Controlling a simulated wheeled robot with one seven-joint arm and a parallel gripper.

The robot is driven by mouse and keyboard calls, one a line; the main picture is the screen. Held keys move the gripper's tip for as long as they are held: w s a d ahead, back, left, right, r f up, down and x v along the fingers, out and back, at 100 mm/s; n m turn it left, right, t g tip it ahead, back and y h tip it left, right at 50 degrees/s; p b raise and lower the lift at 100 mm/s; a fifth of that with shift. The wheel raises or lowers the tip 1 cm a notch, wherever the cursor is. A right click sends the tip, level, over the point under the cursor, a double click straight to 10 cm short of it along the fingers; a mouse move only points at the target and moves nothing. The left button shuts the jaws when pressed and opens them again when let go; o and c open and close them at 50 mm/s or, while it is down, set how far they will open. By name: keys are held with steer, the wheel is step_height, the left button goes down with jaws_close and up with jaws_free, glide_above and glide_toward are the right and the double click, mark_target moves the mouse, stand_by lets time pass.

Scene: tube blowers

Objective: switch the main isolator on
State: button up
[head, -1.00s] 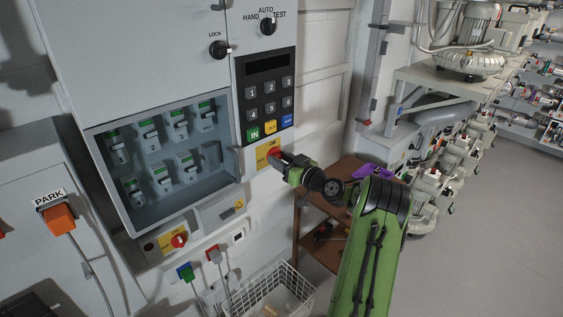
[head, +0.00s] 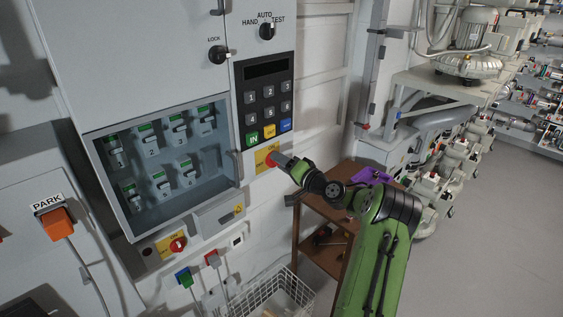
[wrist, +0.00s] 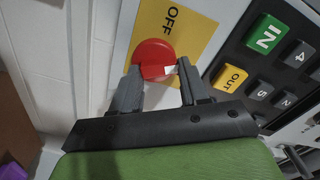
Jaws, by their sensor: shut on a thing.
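A red rotary knob (head: 271,159) on a yellow plate (head: 261,166) sits just below the keypad on the grey cabinet. In the wrist view the red knob (wrist: 152,60) is close up, with a white mark at its edge and the word OFF on the yellow plate (wrist: 182,30). My gripper (head: 281,161) is at this knob. Its two fingers (wrist: 160,76) stand on either side of the knob and are shut on it. The fingers hide part of the knob and plate, and the ON word does not show in the wrist view.
A second red knob (head: 178,244) on a yellow plate is lower on the cabinet. The keypad (head: 267,97) and a recessed breaker box (head: 160,160) are beside my gripper. A wire basket (head: 270,292) and a brown shelf (head: 318,225) stand below.

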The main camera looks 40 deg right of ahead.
steer(key=shift+d+f+m+p, duration=0.1)
steer(key=shift+m+p, duration=0.55)
steer(key=shift+m, duration=0.85)
steer(key=shift+d+m+p, duration=0.1)
steer(key=shift+m+p, duration=0.5)
steer(key=shift+m, duration=0.9)
steer(key=o, duration=1.1)
steer(key=shift+c, duration=0.2)
steer(key=shift+s, duration=0.15)
steer(key=s+b, duration=0.1)
steer(key=s, duration=1.4)
steer(key=shift+s+d+b, duration=0.2)
steer(key=shift+s+b, duration=0.05)
steer(key=shift+b, duration=0.15)
